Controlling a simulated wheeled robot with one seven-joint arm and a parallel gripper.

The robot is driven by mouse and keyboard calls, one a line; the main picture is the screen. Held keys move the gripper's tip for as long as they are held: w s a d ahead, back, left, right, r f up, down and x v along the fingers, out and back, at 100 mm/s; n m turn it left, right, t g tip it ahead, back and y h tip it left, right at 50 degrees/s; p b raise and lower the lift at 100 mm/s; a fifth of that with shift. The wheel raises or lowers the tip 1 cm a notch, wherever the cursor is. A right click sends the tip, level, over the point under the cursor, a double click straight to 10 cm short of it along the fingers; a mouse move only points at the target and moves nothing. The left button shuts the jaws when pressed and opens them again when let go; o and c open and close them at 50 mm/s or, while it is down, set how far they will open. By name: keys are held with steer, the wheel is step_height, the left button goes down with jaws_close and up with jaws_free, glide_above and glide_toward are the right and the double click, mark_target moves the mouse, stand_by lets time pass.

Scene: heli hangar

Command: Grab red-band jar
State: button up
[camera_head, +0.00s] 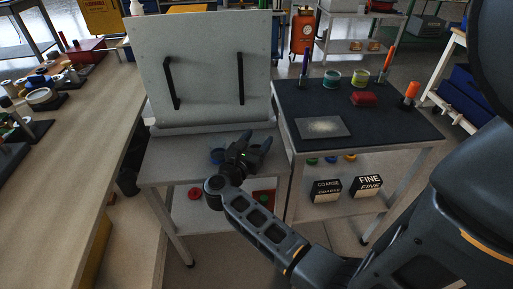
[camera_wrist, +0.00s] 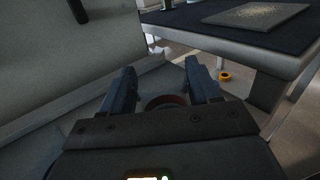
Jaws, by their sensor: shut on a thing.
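My gripper (camera_head: 254,143) is low over the grey table in front of the upright white panel, its fingers pointing away from my body. In the wrist view my gripper (camera_wrist: 160,70) has its two fingers apart, with a round dark thing with a reddish rim, the red-band jar (camera_wrist: 166,101), between them near the palm. Most of the jar is hidden by the palm, and I cannot make it out in the head view. Whether it touches the table is not clear.
A white panel (camera_head: 210,60) with two dark handles stands behind the gripper. The dark-topped table (camera_head: 385,124) at right holds a teal-banded jar (camera_head: 331,79), a yellow-banded jar (camera_head: 360,77) and a red block (camera_head: 363,99).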

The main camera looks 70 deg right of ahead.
steer(key=shift+c, duration=0.6)
steer(key=shift+r, duration=0.1)
